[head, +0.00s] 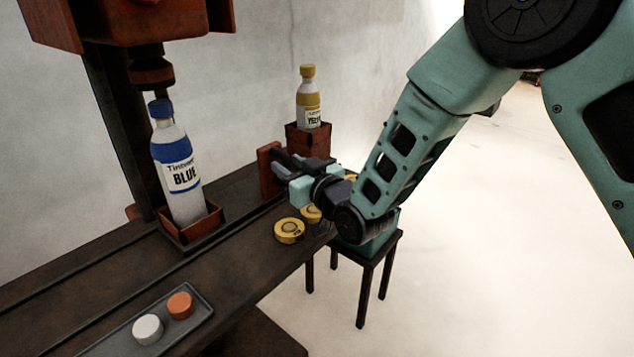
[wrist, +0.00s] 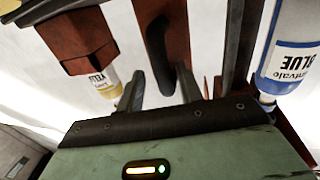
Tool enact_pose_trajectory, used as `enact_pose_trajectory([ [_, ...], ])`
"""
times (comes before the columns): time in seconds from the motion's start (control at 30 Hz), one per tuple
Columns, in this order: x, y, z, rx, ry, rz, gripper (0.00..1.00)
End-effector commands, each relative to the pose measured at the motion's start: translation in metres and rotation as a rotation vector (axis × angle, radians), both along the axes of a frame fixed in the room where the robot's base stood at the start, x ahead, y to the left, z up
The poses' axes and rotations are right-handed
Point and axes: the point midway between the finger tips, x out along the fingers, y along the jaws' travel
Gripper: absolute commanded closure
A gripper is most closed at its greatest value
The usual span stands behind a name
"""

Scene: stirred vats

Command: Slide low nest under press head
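The blue-capped BLUE bottle (head: 180,178) stands in a low red-brown nest (head: 190,232) on the dark rail bench. The red press head (head: 152,73) hangs above its cap with a gap; exact alignment is unclear. My gripper (head: 284,166) is at a red-brown upright plate (head: 267,158), right of the low nest. In the wrist view, my gripper's two fingers (wrist: 159,90) are apart, with a dark bar (wrist: 160,55) on a red-brown block between and beyond them. Contact cannot be told. The BLUE bottle (wrist: 290,55) is at the right there.
A YELLOW bottle (head: 308,100) stands in a taller red-brown nest (head: 309,139) behind my gripper. Yellow discs (head: 289,231) lie on the bench below my wrist. A tray (head: 103,347) with white and orange caps is at the front. A dark stool (head: 372,262) stands to the right.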

Motion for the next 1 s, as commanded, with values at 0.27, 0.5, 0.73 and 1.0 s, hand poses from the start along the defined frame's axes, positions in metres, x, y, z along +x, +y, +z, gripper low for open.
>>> enact_pose_trajectory([
  [0.27, -0.045, -0.037, -0.002, -0.003, 0.002, -0.001, 0.64],
  [0.5, -0.089, -0.071, -0.002, -0.003, 0.002, -0.003, 0.64],
  [0.73, -0.119, -0.095, -0.001, -0.001, 0.000, -0.002, 0.64],
  [1.0, -0.129, -0.103, 0.000, 0.000, 0.000, -0.002, 0.64],
])
